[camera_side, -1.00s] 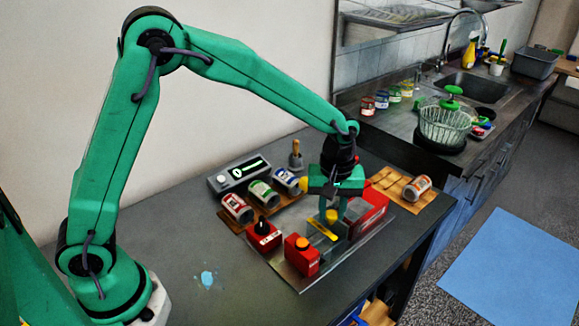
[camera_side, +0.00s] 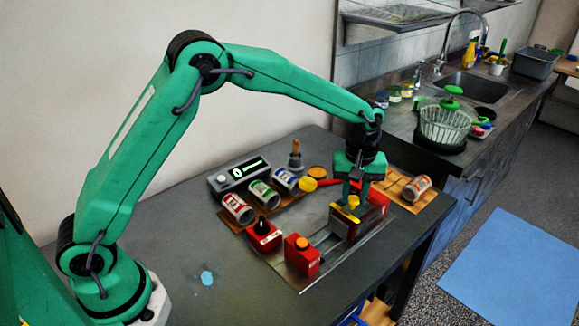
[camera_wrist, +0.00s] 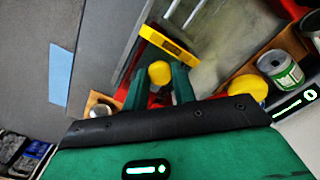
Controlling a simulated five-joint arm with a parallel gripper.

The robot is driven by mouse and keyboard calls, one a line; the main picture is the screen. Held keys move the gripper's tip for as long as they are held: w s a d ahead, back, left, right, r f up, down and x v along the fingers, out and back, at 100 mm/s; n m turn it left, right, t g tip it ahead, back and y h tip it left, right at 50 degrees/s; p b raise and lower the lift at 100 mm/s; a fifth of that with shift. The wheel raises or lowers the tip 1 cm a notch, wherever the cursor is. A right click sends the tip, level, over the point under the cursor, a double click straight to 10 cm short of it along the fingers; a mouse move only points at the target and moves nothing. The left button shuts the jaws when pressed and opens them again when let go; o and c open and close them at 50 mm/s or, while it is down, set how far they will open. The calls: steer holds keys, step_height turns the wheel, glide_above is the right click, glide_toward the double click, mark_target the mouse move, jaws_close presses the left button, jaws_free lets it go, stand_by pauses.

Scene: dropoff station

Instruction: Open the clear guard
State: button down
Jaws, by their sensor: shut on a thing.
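The clear guard is hard to make out; its yellow edge bar (camera_side: 345,213) lies at the near end of the red housing (camera_side: 374,207). The bar also shows in the wrist view (camera_wrist: 167,42). A yellow knob (camera_wrist: 160,72) stands beside the bar and shows between my fingers. My gripper (camera_side: 352,199) points down over the metal plate and is shut on this knob. The fingers partly hide the knob in the side view. Two pale rails (camera_side: 322,241) lie bare between the bar and a red box with an orange button (camera_side: 302,256).
A red box with a black knob (camera_side: 263,236), several cans on a wooden rack (camera_side: 228,217) and a grey display box (camera_side: 238,176) stand left. A can (camera_side: 417,188) lies at right.

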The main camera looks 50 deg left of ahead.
steer(key=c, duration=1.1)
jaws_free()
steer(key=shift+r, duration=0.1)
steer(key=shift+r, duration=3.9)
